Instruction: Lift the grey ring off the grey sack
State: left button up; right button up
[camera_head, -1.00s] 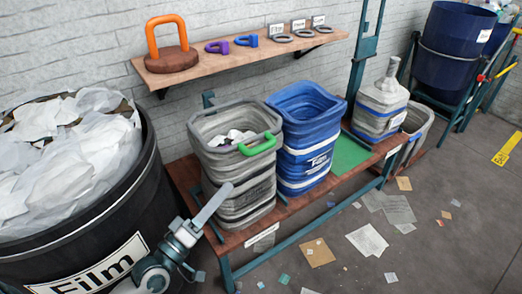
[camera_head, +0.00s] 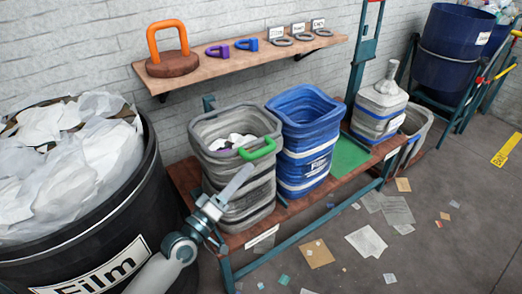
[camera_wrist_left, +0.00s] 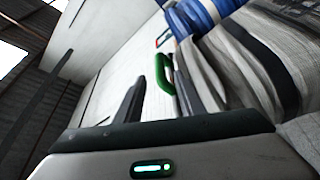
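The grey sack (camera_head: 240,190) stands open on the bench with white scraps inside. A grey ring-like rim (camera_head: 203,148) runs around its mouth; I cannot tell whether it is a separate ring. A green handle-shaped piece (camera_head: 258,149) sits on the front of this rim. It also shows in the left wrist view (camera_wrist_left: 165,75). My left gripper (camera_head: 246,170) is in front of the sack, just below the green piece. In the left wrist view my left gripper (camera_wrist_left: 160,84) is open, with the green piece beyond and between its fingers. My right gripper is not in view.
A blue sack (camera_head: 302,165) stands close on the right. A tied grey sack (camera_head: 380,108) is farther right, past a green pad (camera_head: 348,155). A black Film bin (camera_head: 165,215) is at left. A wall shelf (camera_head: 215,65) holds clips and grey rings.

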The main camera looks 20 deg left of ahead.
aim_at(261, 153)
pick_arm(q)
jog(key=p+x, duration=0.1)
jog(key=x, duration=0.8)
jog(key=shift+c, duration=0.6)
grip_shut()
